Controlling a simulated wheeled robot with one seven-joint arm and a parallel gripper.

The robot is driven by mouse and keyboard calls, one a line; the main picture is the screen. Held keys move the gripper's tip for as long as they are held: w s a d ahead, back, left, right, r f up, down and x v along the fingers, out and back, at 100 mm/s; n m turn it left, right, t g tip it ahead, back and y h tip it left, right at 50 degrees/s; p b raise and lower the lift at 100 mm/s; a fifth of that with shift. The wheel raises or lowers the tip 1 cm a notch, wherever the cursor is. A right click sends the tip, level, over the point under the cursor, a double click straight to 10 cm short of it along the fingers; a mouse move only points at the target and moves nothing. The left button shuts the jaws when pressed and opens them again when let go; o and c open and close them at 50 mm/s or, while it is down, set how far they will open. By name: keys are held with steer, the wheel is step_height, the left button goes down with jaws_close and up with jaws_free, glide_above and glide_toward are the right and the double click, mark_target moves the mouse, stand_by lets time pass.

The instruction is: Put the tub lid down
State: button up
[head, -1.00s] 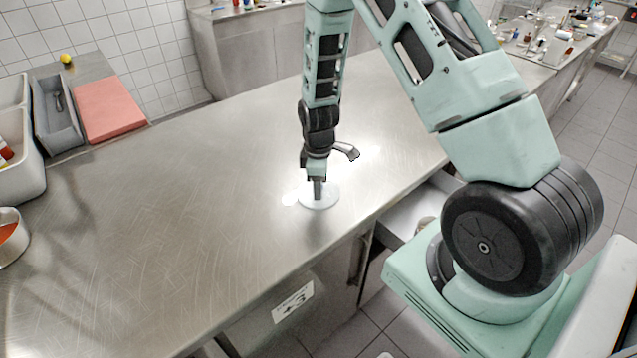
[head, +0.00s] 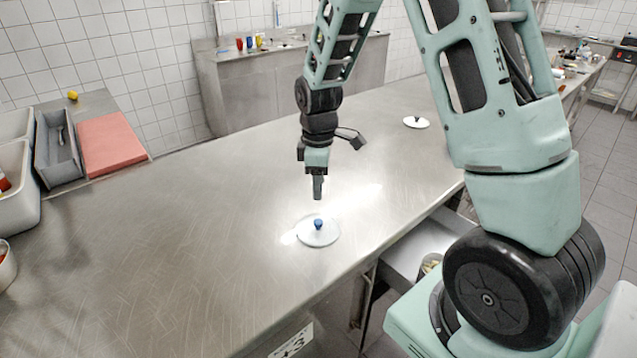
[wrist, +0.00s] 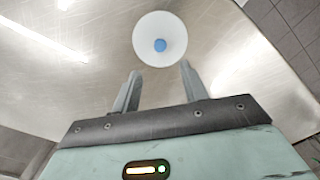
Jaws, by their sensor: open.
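The tub lid (head: 317,232) is a round white disc with a blue knob. It lies flat on the steel counter, knob up, near the counter's front edge. In the wrist view the lid (wrist: 160,40) sits just beyond my fingertips, with its knob roughly in line with the gap between them. My gripper (head: 317,196) is above the lid, apart from it, pointing down. In the wrist view my gripper (wrist: 160,75) has its two fingers spread with nothing between them.
Another white lid-like disc with a dark knob (head: 416,122) lies farther back on the counter (head: 190,240). A red board (head: 113,143), a grey tray (head: 57,150) and pale bins stand at the left. An open drawer (head: 425,245) sits below the front edge. The counter around the lid is clear.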

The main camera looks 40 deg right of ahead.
steer(key=s+a+r, duration=0.3)
steer(key=a, duration=0.4)
steer(key=s+a+r, duration=0.3)
steer(key=a, duration=0.4)
steer(key=s+a+r, duration=0.1)
steer(key=s+a, duration=0.4)
steer(key=s, duration=0.4)
steer(key=s+a+r+m, duration=0.1)
steer(key=s+a+r, duration=0.1)
steer(key=s+a, duration=0.3)
steer(key=s, duration=0.4)
steer(key=shift+s+a+m+y, duration=0.15)
steer(key=shift+a+m+y, duration=0.1)
steer(key=shift+m+y, duration=0.05)
steer(key=shift+r, duration=0.1)
